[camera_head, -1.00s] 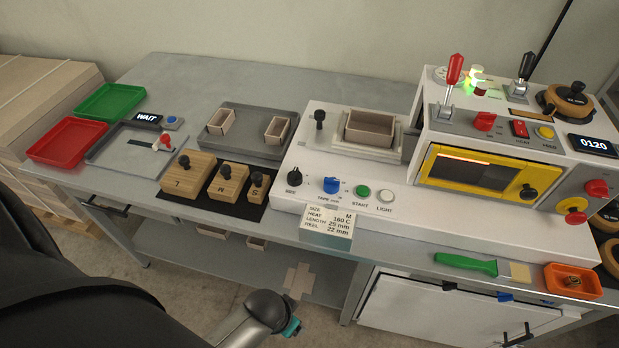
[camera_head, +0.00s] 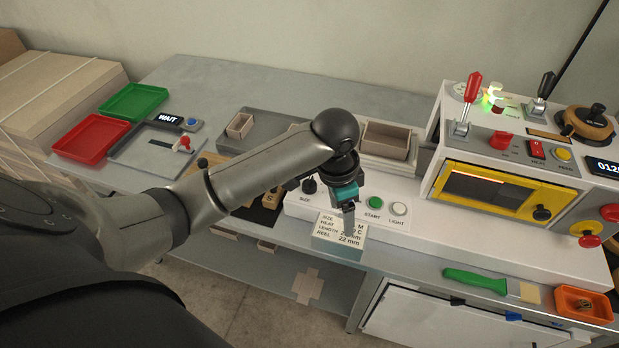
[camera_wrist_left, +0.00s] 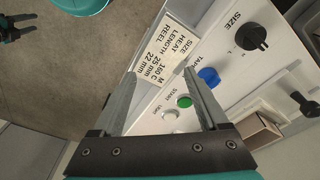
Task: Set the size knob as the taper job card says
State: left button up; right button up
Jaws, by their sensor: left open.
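The black size knob (camera_head: 309,186) stands at the left of the former's front panel; it also shows in the left wrist view (camera_wrist_left: 256,36), where its exact setting is too small to read. The job card (camera_head: 328,229) hangs at the panel's front edge and reads size M, heat 160 C, length 25 mm, reel 22 mm. My left gripper (camera_head: 349,226) is open and empty over the card, to the right of the knob and apart from it. In the left wrist view its fingers (camera_wrist_left: 161,74) flank the card. A dark jaw-like shape (camera_wrist_left: 15,28) is at the top left.
The blue tape knob (camera_wrist_left: 208,76) is near one finger, and the green start button (camera_head: 374,202) and white light button (camera_head: 398,208) lie to the right. Wooden size blocks (camera_head: 266,196) are partly hidden behind my left arm. An open box (camera_head: 388,138) sits behind the panel.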

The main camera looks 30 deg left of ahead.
pick_arm(q)
jog(key=n+g+y, duration=0.1)
jog(key=n, duration=0.1)
send_near(309, 181)
notch_tip(309, 181, down, 10)
jog(key=b, duration=0.3)
jog(key=shift+w+r, duration=0.15)
jog(key=shift+w, duration=0.05)
jog(key=shift+c, duration=0.3)
grip_shut()
